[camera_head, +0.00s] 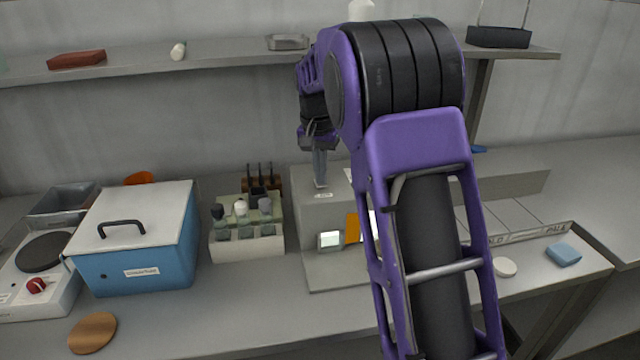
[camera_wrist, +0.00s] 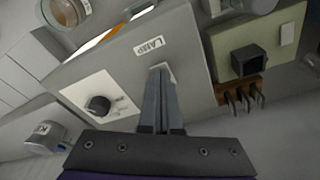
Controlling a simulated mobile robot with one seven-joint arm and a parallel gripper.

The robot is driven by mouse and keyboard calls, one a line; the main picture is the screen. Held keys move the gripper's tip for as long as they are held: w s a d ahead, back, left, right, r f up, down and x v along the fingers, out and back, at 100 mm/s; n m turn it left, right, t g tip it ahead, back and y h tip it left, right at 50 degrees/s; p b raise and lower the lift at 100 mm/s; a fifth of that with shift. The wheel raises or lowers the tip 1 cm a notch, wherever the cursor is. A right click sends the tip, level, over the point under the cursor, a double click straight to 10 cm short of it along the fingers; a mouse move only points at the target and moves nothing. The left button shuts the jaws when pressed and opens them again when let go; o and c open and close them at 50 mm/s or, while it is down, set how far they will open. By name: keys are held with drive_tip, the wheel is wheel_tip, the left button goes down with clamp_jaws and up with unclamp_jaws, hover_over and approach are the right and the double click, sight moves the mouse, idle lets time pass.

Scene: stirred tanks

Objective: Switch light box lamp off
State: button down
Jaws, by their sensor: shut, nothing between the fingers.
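The grey light box (camera_head: 310,212) stands on the bench, mid-picture in the head view, partly hidden behind my arm. A bright white panel (camera_head: 373,226) shows next to an orange strip (camera_head: 352,228) on its front. In the wrist view, the box's top face (camera_wrist: 185,45) carries a label reading LAMP (camera_wrist: 150,47). A small pale switch (camera_wrist: 169,73) sits beside the label, mostly covered by my fingers. My gripper (camera_wrist: 161,70) is shut and empty, its tips at the switch; I cannot tell whether they touch it. My gripper also shows in the head view (camera_head: 320,184).
A black knob (camera_wrist: 98,105) on a white plate is close to my fingers. A rack of bottles (camera_head: 247,246) and a blue lidded box (camera_head: 140,255) stand to the left. A shelf (camera_head: 230,47) runs behind. A white disc (camera_head: 505,267) and blue sponge (camera_head: 563,254) lie right.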

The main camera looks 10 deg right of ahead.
drive_tip(key=shift+f, duration=0.15)
wheel_tip(320, 180, up, 5)
drive_tip(key=p, duration=0.4)
drive_tip(key=shift+r, duration=1)
drive_tip(key=shift+r, duration=0.1)
